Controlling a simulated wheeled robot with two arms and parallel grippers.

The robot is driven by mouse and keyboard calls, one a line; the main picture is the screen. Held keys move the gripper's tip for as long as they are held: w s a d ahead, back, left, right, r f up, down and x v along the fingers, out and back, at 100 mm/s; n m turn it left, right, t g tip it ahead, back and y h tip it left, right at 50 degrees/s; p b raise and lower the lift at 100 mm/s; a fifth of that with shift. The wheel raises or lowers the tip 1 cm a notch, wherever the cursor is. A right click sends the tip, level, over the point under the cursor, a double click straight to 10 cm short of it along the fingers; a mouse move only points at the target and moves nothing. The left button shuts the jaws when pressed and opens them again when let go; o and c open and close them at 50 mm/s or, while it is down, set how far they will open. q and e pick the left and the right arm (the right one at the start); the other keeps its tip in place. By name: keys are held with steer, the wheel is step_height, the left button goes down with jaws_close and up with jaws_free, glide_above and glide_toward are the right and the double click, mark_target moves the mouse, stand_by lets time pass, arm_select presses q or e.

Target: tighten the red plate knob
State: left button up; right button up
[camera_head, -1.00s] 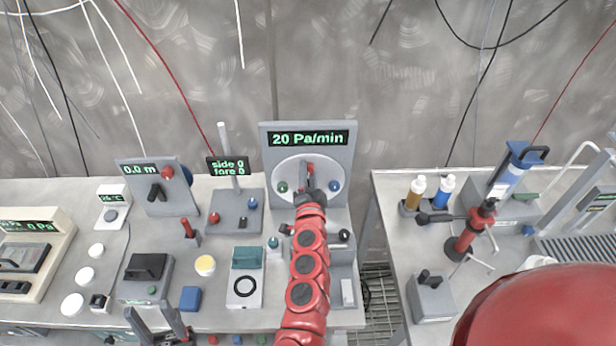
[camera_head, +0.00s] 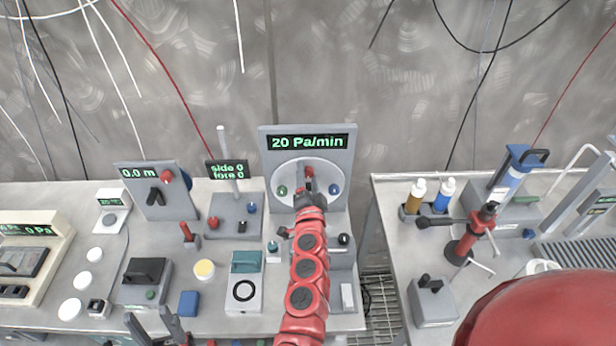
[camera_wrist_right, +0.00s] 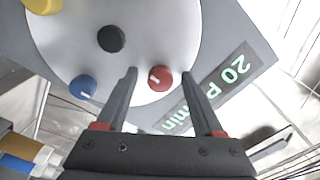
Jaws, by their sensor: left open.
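The red plate knob (camera_head: 309,170) is at the top of a pale round plate (camera_head: 296,172) on an upright grey panel reading "20 Pa/min". In the right wrist view the red knob (camera_wrist_right: 160,79) has a white mark and lies between the open fingertips of my right gripper (camera_wrist_right: 159,74). A gap shows on each side of it. In the head view my right gripper (camera_head: 309,187) is in front of the plate and hides its middle. My left gripper (camera_head: 146,318) is open and empty at the bottom edge, in front of the left bench.
A blue knob (camera_head: 334,189), a green knob (camera_head: 282,190) and a black centre knob (camera_wrist_right: 111,39) are on the same plate. Several instruments crowd the left bench. Bottles and a red-topped stand (camera_head: 470,237) are on the right bench, past a gap.

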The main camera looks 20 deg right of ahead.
steer(key=shift+s+a, duration=0.2)
steer(key=shift+s, duration=0.05)
steer(key=v, duration=1.6)
steer(key=shift+s+p, duration=0.3)
steer(key=shift+s, duration=0.1)
